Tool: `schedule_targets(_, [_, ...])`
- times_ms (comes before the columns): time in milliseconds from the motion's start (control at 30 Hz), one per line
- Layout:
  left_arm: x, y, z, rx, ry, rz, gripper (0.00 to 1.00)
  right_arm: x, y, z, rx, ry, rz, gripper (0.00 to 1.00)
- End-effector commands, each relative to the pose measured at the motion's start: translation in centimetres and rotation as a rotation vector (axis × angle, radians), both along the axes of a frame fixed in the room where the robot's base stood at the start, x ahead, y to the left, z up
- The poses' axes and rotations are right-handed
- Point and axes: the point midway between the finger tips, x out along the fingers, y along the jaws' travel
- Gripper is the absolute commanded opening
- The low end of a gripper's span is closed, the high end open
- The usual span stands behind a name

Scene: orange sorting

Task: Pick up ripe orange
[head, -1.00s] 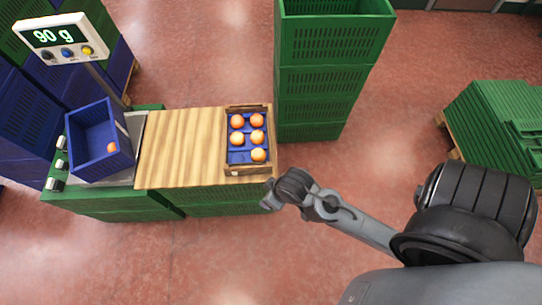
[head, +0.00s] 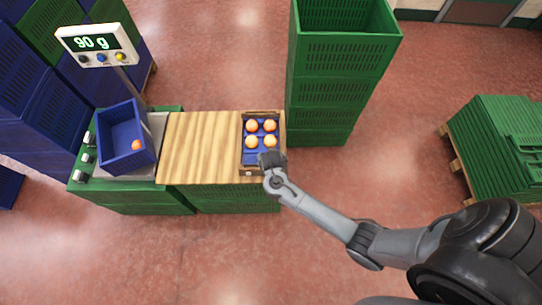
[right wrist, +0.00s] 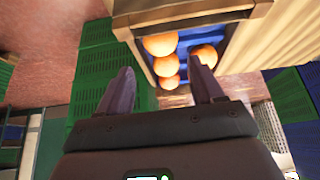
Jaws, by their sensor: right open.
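The wooden crate (head: 243,150) with a blue liner sits at the right end of the wooden board. Its oranges show in two rows in the head view, one at back left (head: 252,126) and one at front right (head: 270,142). My right gripper (head: 269,158) is over the crate's near end and hides part of it. In the right wrist view its fingers (right wrist: 161,64) are apart, with several oranges (right wrist: 166,65) beyond and between them; none is held. My left gripper is not in view.
A blue bin (head: 117,150) holding one orange (head: 136,145) sits on the scale at left; its display (head: 92,43) reads 90 g. Tall green crates (head: 325,95) stand right behind the wooden crate. The wooden board (head: 205,145) is clear between.

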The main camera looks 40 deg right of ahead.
Motion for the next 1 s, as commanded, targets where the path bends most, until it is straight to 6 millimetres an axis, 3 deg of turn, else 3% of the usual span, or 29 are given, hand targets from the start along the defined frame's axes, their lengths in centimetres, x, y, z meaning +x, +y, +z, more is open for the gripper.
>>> schedule_targets(200, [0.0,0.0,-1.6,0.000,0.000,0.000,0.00,1.2,-1.0,-3.0,-0.002,-0.001,-0.007,0.67])
schedule_targets(567, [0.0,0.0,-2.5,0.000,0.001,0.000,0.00,2.2,-1.8,-5.0,-0.001,0.000,-0.005,0.67])
schedule_targets(800, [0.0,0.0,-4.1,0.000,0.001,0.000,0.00,3.5,-2.7,-7.6,-0.001,0.000,-0.004,0.67])
schedule_targets(1000, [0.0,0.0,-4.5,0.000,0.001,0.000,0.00,4.1,-3.2,-8.8,0.000,-0.001,-0.004,0.67])
